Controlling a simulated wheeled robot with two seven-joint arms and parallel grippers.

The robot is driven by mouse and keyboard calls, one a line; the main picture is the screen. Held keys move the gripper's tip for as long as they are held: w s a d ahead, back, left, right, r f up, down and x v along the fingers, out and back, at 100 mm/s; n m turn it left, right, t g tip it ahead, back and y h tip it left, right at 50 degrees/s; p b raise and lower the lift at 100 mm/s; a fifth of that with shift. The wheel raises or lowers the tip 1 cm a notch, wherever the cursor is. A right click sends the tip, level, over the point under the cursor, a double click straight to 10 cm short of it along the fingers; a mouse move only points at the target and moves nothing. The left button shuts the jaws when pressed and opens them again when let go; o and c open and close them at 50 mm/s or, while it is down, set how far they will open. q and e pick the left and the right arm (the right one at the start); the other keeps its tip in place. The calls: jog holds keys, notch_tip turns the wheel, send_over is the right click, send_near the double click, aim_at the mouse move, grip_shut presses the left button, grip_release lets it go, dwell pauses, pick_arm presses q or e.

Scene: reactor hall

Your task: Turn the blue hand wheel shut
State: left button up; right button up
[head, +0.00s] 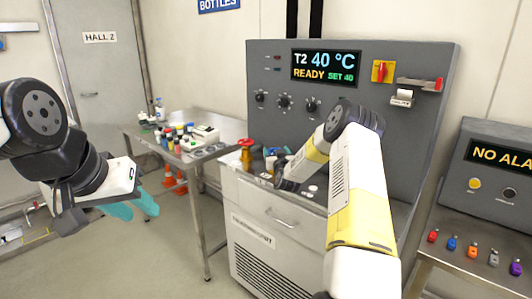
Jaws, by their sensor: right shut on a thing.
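The blue hand wheel (282,151) shows only as a small blue patch at the back of the grey unit's top, mostly hidden by my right gripper and wrist. My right gripper (277,172) reaches down to it from the right and is shut on it; the fingertips are hard to make out. My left gripper (70,217) hangs at the left, far from the wheel, and its jaws cannot be read. A teal object (130,207) shows just beyond it; whether they touch is unclear.
A steel table (222,128) with bottles is at left. An alarm console (500,165) is at right.

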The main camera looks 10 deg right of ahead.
jog(key=m+h, duration=0.2)
jog(key=h, duration=0.1)
jog(key=shift+a+r+g, duration=0.1)
jog(key=shift+a+g, duration=0.1)
jog(key=shift+g, duration=0.1)
jog(key=shift+d+m+h, duration=0.15)
jog(key=shift+m+h, duration=0.15)
jog(key=shift+h, duration=0.2)
jog(key=o, duration=1.4)
jog(key=shift+c, duration=0.2)
jog(key=shift+s, duration=0.1)
jog(key=v, duration=0.7)
jog(key=shift+s, duration=0.3)
